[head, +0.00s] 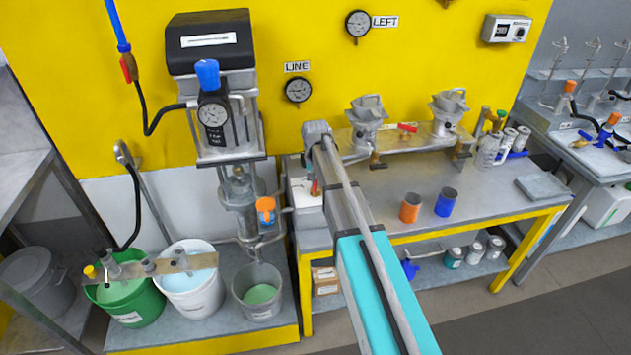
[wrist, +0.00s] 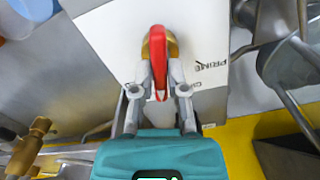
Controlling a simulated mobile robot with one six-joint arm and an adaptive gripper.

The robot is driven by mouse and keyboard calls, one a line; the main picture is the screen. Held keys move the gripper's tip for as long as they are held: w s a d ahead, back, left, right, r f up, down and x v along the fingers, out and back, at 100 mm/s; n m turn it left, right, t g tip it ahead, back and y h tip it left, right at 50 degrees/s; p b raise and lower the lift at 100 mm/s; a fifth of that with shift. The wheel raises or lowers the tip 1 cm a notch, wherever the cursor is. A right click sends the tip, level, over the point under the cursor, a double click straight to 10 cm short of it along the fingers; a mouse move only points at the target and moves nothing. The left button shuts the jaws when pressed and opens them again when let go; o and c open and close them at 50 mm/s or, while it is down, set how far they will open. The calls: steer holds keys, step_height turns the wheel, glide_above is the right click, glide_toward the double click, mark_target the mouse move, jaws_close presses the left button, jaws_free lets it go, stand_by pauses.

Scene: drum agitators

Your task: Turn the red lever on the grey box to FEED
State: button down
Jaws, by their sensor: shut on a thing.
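The red lever (wrist: 157,47) sits on a brass-coloured hub in the wrist view, on the pale face of the grey box (wrist: 110,40). My gripper (wrist: 160,90) is shut on the lever's lower end, with one finger on each side of it. The word PRIME is printed to the right of the lever; more lettering below it is partly hidden, and I cannot read FEED. In the head view the box (head: 302,193) stands at the left end of the bench, and a bit of the red lever (head: 314,187) shows beside my arm. My arm hides most of the gripper there.
The steel bench (head: 480,210) carries an orange cup (head: 410,207), a blue cup (head: 446,202) and metal hoppers behind. Left of the box stands a column with a gauge (head: 212,115) and an orange-topped valve (head: 266,210). Buckets (head: 190,295) stand below it.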

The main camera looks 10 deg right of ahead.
steer(key=m, duration=0.5)
steer(key=shift+m, duration=0.4)
steer(key=c, duration=0.7)
jaws_free()
steer(key=shift+o, duration=0.2)
steer(key=shift+n, duration=0.3)
